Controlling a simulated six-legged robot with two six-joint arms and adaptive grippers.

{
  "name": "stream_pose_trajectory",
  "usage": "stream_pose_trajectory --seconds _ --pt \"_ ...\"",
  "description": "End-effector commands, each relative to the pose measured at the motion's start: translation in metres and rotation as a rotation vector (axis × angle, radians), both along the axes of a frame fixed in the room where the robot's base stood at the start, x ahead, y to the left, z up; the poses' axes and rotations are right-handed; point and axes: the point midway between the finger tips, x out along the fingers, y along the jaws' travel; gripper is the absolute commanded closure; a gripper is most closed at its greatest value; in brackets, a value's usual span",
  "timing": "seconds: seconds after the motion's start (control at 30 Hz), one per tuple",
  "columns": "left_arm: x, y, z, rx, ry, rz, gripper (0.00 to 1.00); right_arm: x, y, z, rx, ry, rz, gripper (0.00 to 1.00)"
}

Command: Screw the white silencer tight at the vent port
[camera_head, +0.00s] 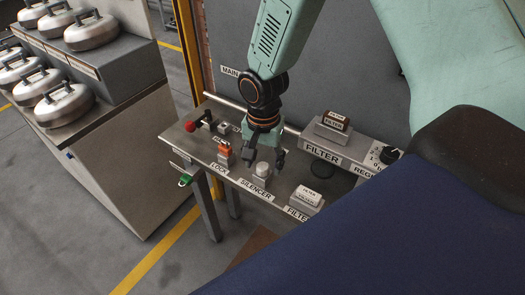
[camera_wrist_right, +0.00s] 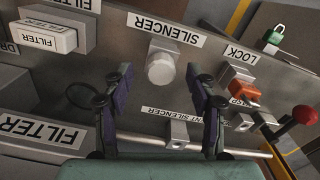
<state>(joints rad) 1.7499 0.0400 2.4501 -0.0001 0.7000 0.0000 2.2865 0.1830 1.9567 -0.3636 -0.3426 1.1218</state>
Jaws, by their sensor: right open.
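The white silencer (camera_head: 263,168) is a short pale cylinder on a small grey holder on the metal bench, by the SILENCER label. It also shows in the right wrist view (camera_wrist_right: 160,68). My right gripper (camera_head: 265,160) is open and empty, pointing down just behind the silencer. In the wrist view its fingertips (camera_wrist_right: 160,74) lie on either side of the silencer, with no clear contact. A grey block (camera_wrist_right: 179,133), beside a partly hidden label ending in "NT SILENCER", shows between the fingers and looks empty. In the head view the gripper seems to hide this block. My left gripper is not in view.
A red-orange lock piece (camera_head: 225,149) and a red-knobbed lever (camera_head: 191,127) are left of the gripper. A white filter block (camera_head: 308,195) stands right, and a brown-topped filter (camera_head: 337,121) behind. A rail (camera_head: 225,105) runs along the back edge.

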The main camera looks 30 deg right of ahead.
Motion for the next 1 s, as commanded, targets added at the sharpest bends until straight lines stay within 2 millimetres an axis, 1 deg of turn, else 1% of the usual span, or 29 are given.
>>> stream_pose_trajectory --seconds 0.1,0.4,1.0 --pt "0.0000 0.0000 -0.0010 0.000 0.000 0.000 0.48 0.0013 -0.0002 -0.0065 -0.001 -0.001 0.000 0.43" --pt "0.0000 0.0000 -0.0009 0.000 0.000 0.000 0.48 0.0035 -0.0001 -0.0076 -0.001 -0.001 0.000 0.44" --pt "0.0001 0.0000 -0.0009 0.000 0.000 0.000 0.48 0.0033 -0.0001 -0.0074 -0.001 -0.001 0.000 0.94"
